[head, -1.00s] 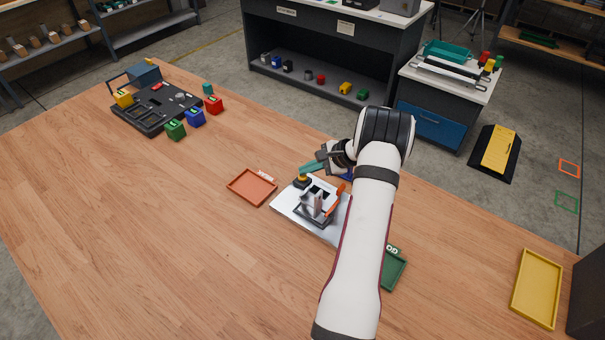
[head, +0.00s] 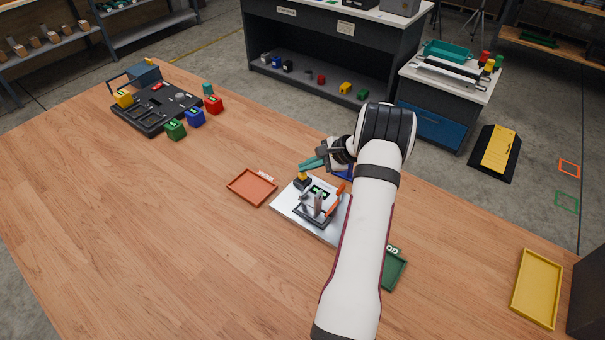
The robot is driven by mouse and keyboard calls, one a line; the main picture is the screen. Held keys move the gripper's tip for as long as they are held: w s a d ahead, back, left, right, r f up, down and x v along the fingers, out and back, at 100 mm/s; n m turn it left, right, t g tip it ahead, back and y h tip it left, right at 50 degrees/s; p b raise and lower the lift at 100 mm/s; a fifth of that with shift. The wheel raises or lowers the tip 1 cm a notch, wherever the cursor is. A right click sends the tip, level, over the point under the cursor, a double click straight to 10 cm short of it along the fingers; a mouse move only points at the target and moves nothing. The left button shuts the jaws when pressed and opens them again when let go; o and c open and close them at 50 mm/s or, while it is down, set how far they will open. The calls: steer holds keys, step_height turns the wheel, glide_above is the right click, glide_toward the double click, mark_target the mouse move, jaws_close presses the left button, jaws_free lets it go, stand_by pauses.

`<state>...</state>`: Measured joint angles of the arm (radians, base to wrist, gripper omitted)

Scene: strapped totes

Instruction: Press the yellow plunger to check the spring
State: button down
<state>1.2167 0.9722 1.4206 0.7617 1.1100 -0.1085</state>
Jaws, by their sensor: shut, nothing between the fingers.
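The yellow plunger (head: 303,175) stands upright on a dark base at the back left corner of a silver test plate (head: 285,205). My gripper (head: 303,167) has teal fingers, shut with nothing between them. The fingertips are right at the top of the plunger; whether they touch it or sit just above it is too small to tell. A metal fixture with an orange lever (head: 337,197) stands on the plate. A small dark panel (head: 319,191) there shows green marks. My arm hides the plate's right side.
An orange-red tray (head: 252,187) lies left of the plate. A yellow tray (head: 537,289) lies far right. A black case with coloured blocks (head: 155,110) is far left. The front left table is clear.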

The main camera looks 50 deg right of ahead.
steer(key=shift+r, duration=0.3)
steer(key=shift+r, duration=2.5)
